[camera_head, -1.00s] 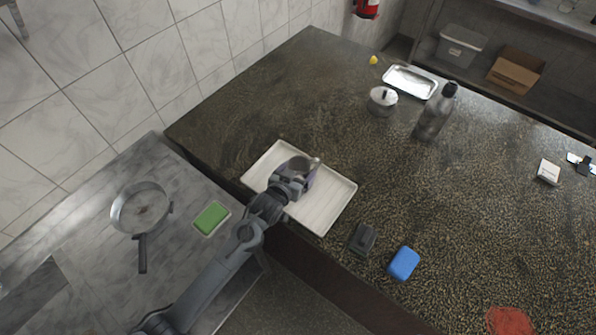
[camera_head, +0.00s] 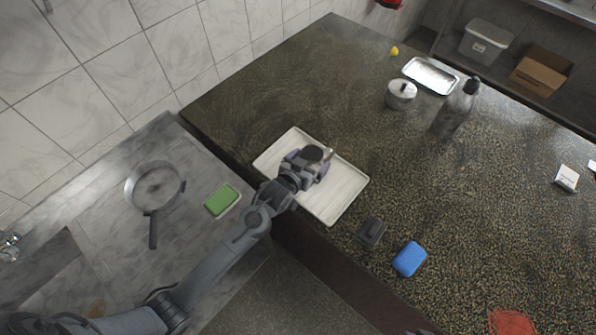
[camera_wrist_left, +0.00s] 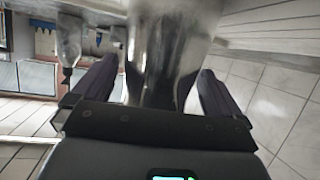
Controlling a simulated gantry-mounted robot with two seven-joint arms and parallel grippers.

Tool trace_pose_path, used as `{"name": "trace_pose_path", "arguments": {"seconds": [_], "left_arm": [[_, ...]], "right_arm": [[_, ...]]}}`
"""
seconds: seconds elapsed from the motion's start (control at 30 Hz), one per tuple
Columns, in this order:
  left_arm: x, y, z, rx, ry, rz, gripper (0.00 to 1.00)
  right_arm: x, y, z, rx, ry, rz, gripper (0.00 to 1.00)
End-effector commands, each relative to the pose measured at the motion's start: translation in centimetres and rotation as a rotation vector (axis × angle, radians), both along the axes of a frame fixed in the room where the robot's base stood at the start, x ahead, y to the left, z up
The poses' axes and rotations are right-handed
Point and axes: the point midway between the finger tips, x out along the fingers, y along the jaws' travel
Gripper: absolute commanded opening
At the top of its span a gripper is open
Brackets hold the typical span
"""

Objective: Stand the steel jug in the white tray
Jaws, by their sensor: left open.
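The steel jug (camera_head: 314,152) is in the white tray (camera_head: 341,198), its dark mouth facing up and its spout to the right. It looks upright; its base is hidden by my gripper. My left gripper (camera_head: 306,166) is at the jug, over the tray, with its purple-grey fingers open on either side of it. In the left wrist view the shiny jug (camera_wrist_left: 168,50) stands between the two open fingers (camera_wrist_left: 155,88). I cannot tell whether either finger touches it. My right gripper is not in view.
A lidded pot (camera_head: 401,95), metal tray (camera_head: 431,75) and bottle (camera_head: 456,110) stand farther back. A pan (camera_head: 155,186) and green sponge (camera_head: 221,200) are left. The counter's middle is clear.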

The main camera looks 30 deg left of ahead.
Motion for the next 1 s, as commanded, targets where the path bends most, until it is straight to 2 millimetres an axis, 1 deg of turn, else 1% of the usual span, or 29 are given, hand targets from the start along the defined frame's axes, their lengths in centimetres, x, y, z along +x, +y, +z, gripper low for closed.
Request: {"name": "trace_pose_path", "arguments": {"seconds": [0.17, 0.4, 0.5, 0.6, 0.73, 0.87, 0.97, 1.0], "left_arm": [[-2.6, 0.2, 0.9, 0.000, 0.001, 0.000, 1.00], [-6.7, 0.6, 2.5, 0.000, 0.002, 0.000, 1.00], [-8.0, 0.8, 3.2, 0.000, 0.002, -0.001, 1.00], [-9.1, 0.9, 3.6, 0.000, 0.002, 0.000, 1.00], [-9.9, 1.0, 4.1, 0.000, 0.000, 0.001, 1.00], [-11.0, 1.0, 3.8, 0.006, 0.034, -0.001, 1.00], [-13.2, 1.1, 2.7, 0.021, 0.128, -0.006, 1.00], [-14.5, 1.2, 2.1, 0.031, 0.185, -0.010, 1.00]], "right_arm": [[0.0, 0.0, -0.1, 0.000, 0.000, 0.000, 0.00], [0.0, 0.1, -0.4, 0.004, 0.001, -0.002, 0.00], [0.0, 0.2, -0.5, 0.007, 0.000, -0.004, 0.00], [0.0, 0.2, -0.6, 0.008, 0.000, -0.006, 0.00], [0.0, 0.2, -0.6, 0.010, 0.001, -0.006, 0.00], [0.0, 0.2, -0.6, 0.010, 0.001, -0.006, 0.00], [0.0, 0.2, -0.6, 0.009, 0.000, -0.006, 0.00], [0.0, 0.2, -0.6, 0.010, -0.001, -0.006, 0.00]]}}
